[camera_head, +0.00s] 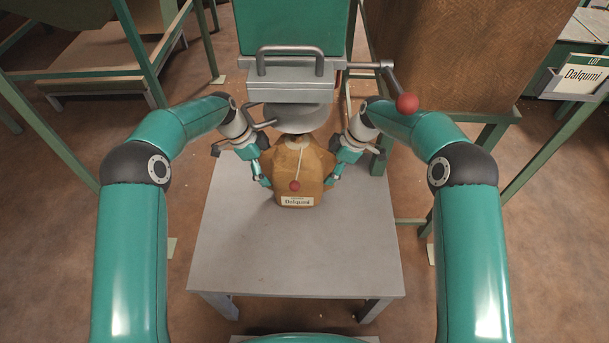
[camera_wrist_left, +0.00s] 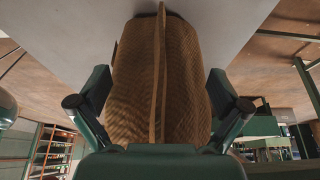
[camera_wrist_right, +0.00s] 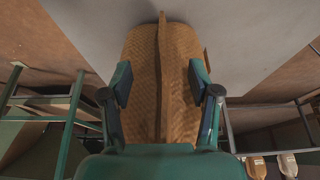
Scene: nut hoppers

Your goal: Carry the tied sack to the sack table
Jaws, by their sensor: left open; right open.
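The tied sack (camera_head: 306,177) is tan, with a red ball on a cord at its front and a label reading Dalqumi. It stands on a grey table (camera_head: 290,255) under the spout of a hopper. My left gripper (camera_head: 265,182) is open at the sack's left side. In the left wrist view, the sack's woven side (camera_wrist_left: 140,90) with a raised seam shows between the open fingers. My right gripper (camera_head: 331,182) is open at the sack's right side. The right wrist view also shows the sack (camera_wrist_right: 180,75) between the open fingers. I cannot tell whether any finger touches it.
The green hopper (camera_head: 292,28) with a grey handle rises right behind the sack. A lever with a red knob (camera_head: 407,103) sticks out at right. A sign reading LOT Dalqumi (camera_head: 580,78) stands at far right. The table's front half is bare.

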